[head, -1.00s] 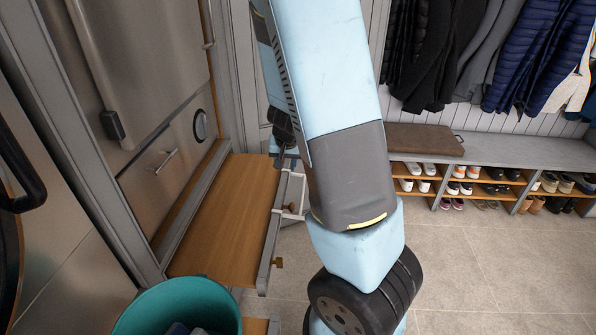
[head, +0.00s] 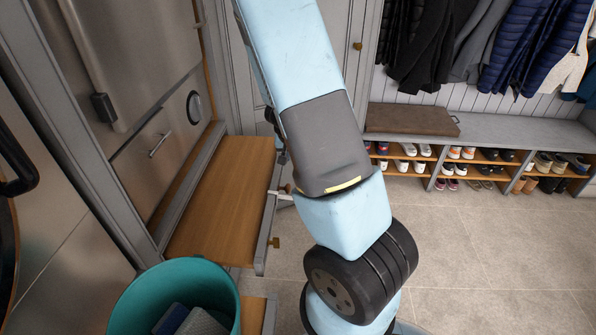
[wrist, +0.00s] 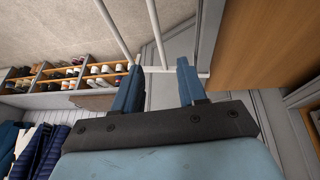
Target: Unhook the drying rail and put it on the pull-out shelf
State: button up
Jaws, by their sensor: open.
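The pull-out shelf (head: 222,205) is a wooden board with a grey front edge, drawn out from the tall cabinet at left. In the wrist view its wood (wrist: 262,38) is at upper right. The drying rail (wrist: 157,33) shows there as thin white bars joined by a crossbar, beside the shelf's grey edge. In the head view only a short white piece of the rail (head: 283,196) shows at the shelf's front edge; my arm hides the rest. My gripper (wrist: 159,66) is open, with the crossbar across the space near its fingertips. Contact cannot be told.
A teal bin (head: 175,296) with dark items inside stands below the shelf at front left. A shoe bench (head: 520,130) with a brown cushion (head: 411,119) and shoes runs along the back wall under hanging coats. The tiled floor at right is clear.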

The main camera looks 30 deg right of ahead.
jog(key=shift+x, duration=5.9)
grip_shut()
jog(key=shift+a, duration=0.1)
jog(key=shift+r, duration=3.5)
